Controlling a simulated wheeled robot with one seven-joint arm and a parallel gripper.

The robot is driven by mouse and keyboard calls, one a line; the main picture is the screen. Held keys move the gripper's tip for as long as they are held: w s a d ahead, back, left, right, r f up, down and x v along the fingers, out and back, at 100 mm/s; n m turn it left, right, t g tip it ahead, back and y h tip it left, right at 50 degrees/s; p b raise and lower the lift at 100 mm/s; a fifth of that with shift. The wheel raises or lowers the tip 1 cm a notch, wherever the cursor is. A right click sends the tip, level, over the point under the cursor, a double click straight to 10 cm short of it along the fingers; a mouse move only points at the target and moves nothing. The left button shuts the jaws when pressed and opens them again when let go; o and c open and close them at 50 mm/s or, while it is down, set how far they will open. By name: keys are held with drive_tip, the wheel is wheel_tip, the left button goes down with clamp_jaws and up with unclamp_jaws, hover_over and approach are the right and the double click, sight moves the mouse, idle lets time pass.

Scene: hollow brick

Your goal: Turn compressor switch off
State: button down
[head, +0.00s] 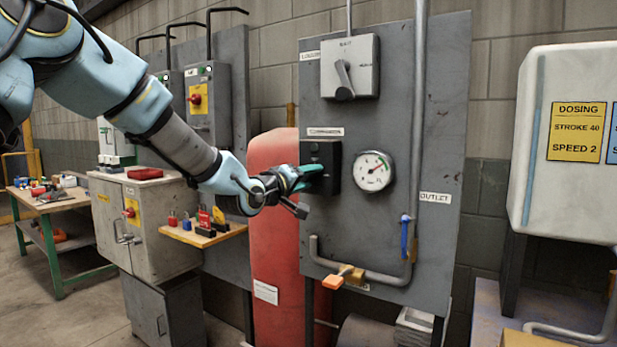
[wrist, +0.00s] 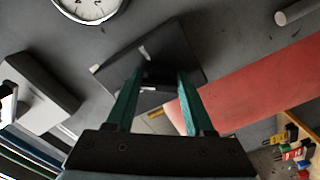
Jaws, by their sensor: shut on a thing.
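The compressor switch (head: 330,153) is a small black box on the grey panel, under a white label too small to read, left of the round gauge. In the wrist view the black box (wrist: 196,45) lies tilted ahead of the fingers. My gripper (head: 314,171) reaches the front of the box from the left. In the wrist view its two green fingers (wrist: 160,78) stand on either side of a dark part at the middle of the box, shut on it. The fingers partly hide this part, and I cannot tell its position.
The gauge (head: 373,172) sits close right of the box. A grey rotary isolator (head: 350,68) is above it. A red tank (head: 272,215) stands behind my wrist. A pipe with a blue-handled valve (head: 405,238) and an orange-handled valve (head: 333,280) runs below. A padlock shelf (head: 205,235) juts out at left.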

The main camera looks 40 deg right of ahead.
drive_tip(key=n, duration=0.3)
drive_tip(key=shift+n+p, duration=0.3)
drive_tip(key=shift+p, duration=0.1)
drive_tip(key=shift+r+n+p, duration=0.1)
drive_tip(key=shift+n+p, duration=0.2)
drive_tip(key=shift+n, duration=1.4)
drive_tip(key=shift+c, duration=1.4)
unclamp_jaws()
drive_tip(key=b+v, duration=0.2)
drive_tip(key=v, duration=0.9)
